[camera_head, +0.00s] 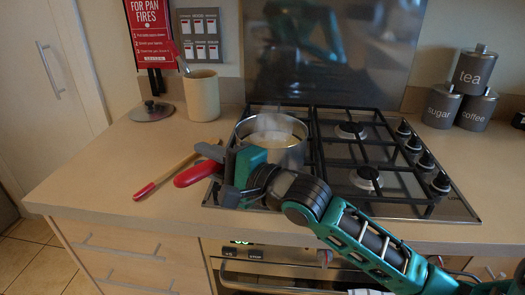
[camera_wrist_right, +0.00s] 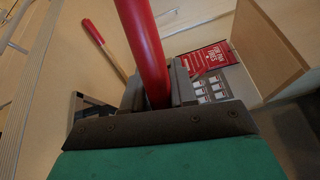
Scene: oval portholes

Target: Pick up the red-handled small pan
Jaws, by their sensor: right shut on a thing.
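The small pan (camera_head: 272,157) is a steel pot with pale contents, at the left burners of the hob. Its red handle (camera_head: 197,174) points left and towards the front edge of the counter. My right gripper (camera_head: 220,168) comes in from the lower right and is shut on the red handle near the pan. In the right wrist view, the red handle (camera_wrist_right: 146,50) runs up from between the jaws (camera_wrist_right: 158,98). The jaws hide part of the handle. I cannot tell whether the pan is lifted off the hob. My left gripper is not in view.
A wooden utensil with a red-tipped handle (camera_head: 178,174) lies left of the pan. A utensil pot (camera_head: 201,97) and a glass lid (camera_head: 152,111) stand behind. The right burners (camera_head: 367,178) are empty. Canisters (camera_head: 475,70) stand at the back right.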

